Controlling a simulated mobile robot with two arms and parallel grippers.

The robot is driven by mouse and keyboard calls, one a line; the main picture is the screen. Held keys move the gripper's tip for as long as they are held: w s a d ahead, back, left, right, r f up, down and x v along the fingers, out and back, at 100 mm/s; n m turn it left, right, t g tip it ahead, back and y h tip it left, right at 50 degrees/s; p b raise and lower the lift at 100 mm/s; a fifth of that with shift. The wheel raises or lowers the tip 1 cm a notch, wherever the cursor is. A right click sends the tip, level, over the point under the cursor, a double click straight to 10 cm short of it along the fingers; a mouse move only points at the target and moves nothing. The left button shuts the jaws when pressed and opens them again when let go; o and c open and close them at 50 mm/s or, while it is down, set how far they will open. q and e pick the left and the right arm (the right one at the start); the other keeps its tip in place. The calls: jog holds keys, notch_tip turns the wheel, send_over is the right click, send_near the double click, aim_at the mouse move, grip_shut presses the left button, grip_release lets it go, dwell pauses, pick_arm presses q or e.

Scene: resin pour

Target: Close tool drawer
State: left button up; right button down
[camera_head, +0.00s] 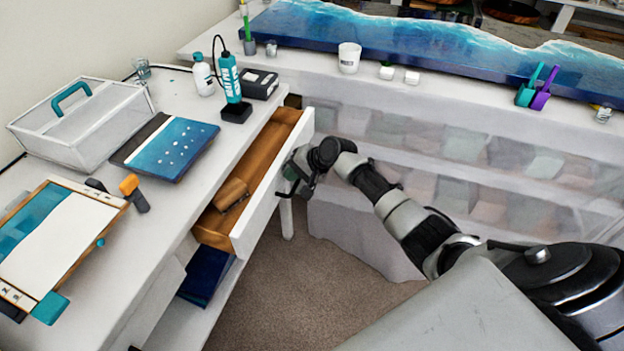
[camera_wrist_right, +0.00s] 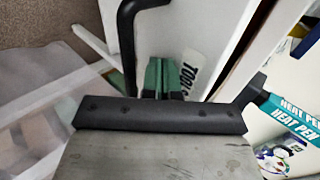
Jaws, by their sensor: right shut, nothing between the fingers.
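The tool drawer (camera_head: 272,190) stands pulled out from the white table, with a white front and brown wooden inside. A brown wooden piece (camera_head: 231,193) lies in it. My right gripper (camera_head: 292,187) is at the outer side of the drawer front, around the middle of its length. In the right wrist view, its green finger pads (camera_wrist_right: 162,77) are together with nothing between them. They are close to the white drawer front (camera_wrist_right: 215,40), beside a label (camera_wrist_right: 190,72) reading "TOOL", partly hidden. I cannot tell whether they touch it. My left gripper is not in view.
The white table (camera_head: 180,225) holds a white box with a teal handle (camera_head: 90,115), a blue panel (camera_head: 168,145), a framed board (camera_head: 55,240) and a teal heat pen (camera_head: 230,80). A blue resin slab (camera_head: 400,45) lies on the back bench. Carpet (camera_head: 290,290) shows below the drawer.

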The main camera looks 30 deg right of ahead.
aim_at(255, 175)
jog(key=w+a+b, duration=0.1)
jog(key=w+a, duration=0.1)
jog(key=w+a+b, duration=0.2)
jog(key=w, duration=0.1)
jog(key=w+a+b, duration=0.2)
jog(key=w+a, duration=0.1)
jog(key=shift+w+a+f, duration=0.1)
jog(key=shift+w+f, duration=0.1)
jog(key=shift+w, duration=0.05)
jog(key=shift+w+a+r, duration=0.1)
jog(key=shift+w+a, duration=0.05)
jog(key=shift+r+b, duration=0.2)
jog(key=shift+b, duration=0.1)
jog(key=shift+r, duration=0.1)
jog(key=shift+w+r, duration=0.1)
